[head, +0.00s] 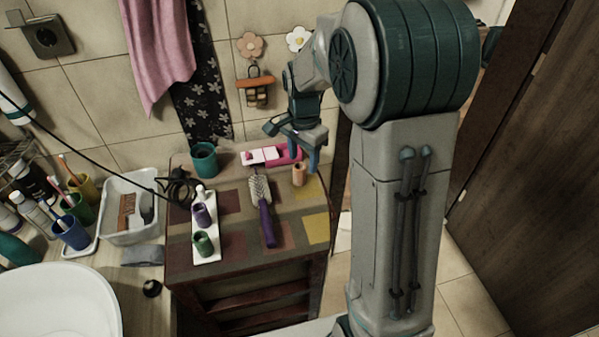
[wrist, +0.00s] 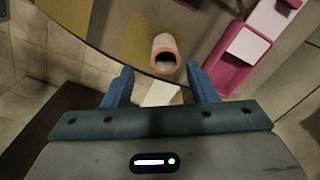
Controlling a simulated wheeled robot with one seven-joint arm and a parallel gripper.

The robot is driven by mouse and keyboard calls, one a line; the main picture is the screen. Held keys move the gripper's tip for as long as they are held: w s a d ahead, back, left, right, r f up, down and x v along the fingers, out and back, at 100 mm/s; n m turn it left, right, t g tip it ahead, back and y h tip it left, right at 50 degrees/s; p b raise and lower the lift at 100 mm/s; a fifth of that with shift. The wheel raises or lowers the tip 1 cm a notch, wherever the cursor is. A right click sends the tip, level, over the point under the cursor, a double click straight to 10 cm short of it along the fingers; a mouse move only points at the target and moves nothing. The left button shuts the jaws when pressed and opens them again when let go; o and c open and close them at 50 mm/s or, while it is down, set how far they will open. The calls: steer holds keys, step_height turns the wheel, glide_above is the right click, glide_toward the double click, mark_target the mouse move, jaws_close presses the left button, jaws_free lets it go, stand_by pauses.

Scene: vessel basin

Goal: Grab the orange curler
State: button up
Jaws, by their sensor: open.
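The orange curler (head: 299,175) is a short, pale orange hollow tube standing near the right edge of the cabinet top. In the wrist view the curler (wrist: 165,52) shows its dark opening, a little beyond the fingertips and roughly midway between them. My gripper (head: 300,160) is open and empty, pointing down close to the curler in the head view. In the wrist view my gripper (wrist: 160,80) has its two blue fingers spread, with nothing between them. Contact with the curler cannot be seen.
A pink and white case (head: 262,156) lies behind the curler. A purple-handled brush (head: 266,215) lies to its left. A white tray (head: 207,250) holds purple and green curlers, and a teal cup (head: 203,160) stands at the back. The cabinet edge is close to the curler.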

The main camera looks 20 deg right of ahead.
mark_target(301, 171)
steer(key=shift+w+a+f+p, duration=0.15)
steer(key=shift+f+p, duration=0.25)
steer(key=shift+f, duration=1)
steer(key=shift+w+a+f+p, duration=0.15)
steer(key=shift+f+p, duration=0.2)
steer(key=shift+f, duration=1.05)
steer(key=shift+d, duration=0.1)
steer(key=c, duration=1)
